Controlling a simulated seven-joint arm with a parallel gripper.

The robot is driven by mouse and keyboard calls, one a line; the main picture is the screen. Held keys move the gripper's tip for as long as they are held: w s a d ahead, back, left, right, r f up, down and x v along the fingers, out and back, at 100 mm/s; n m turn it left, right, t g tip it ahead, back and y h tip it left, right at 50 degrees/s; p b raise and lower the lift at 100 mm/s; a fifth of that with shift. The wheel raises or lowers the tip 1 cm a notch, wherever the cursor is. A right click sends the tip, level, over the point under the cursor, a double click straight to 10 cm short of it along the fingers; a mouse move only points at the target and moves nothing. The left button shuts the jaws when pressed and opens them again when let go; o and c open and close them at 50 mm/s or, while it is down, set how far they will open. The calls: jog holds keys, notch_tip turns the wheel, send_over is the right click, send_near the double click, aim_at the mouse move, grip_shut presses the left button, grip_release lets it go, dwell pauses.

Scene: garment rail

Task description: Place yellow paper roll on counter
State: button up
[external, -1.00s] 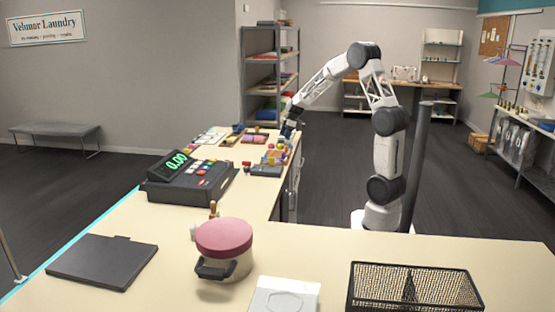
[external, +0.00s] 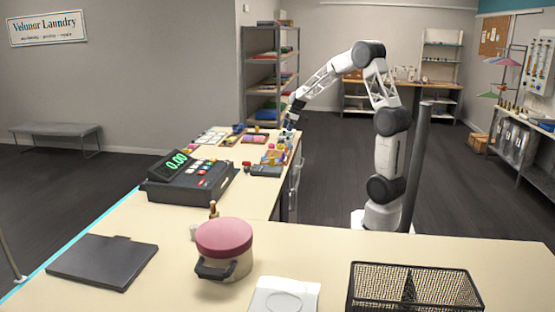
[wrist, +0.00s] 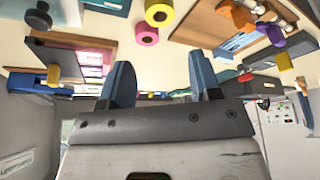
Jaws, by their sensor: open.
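A yellow paper roll (wrist: 159,12), with a dark hole in its end, is at the top edge of the wrist view, partly cut off. It appears to rest on the cream counter (wrist: 190,55). My gripper (wrist: 160,68) has its two blue fingers apart with nothing between them, and the roll is beyond the fingertips, not touching them. In the external view my gripper (external: 290,122) is over the far end of the counter (external: 150,222), where the yellow roll is too small to tell from the other items.
A pink roll (wrist: 147,36) lies beside the yellow one. Trays, coloured pieces and a dark box (wrist: 55,60) crowd around them. A cash register (external: 190,178), a pink-lidded pot (external: 224,250) and a wire basket (external: 415,288) stand nearer on the counter.

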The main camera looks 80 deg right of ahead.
jog(key=s+a+r+m+g+h, duration=0.15)
jog(key=s+a+r, duration=0.25)
jog(key=a, duration=1)
jog(key=s+a+r+m+y, duration=0.1)
jog(key=s+a+r+m, duration=0.3)
jog(key=a, duration=1)
jog(key=s+a+m+h, duration=0.1)
jog(key=s+a+h, duration=0.1)
jog(key=s+a, duration=1.6)
jog(key=shift+s+a+f, duration=0.3)
jog(key=shift+s, duration=0.9)
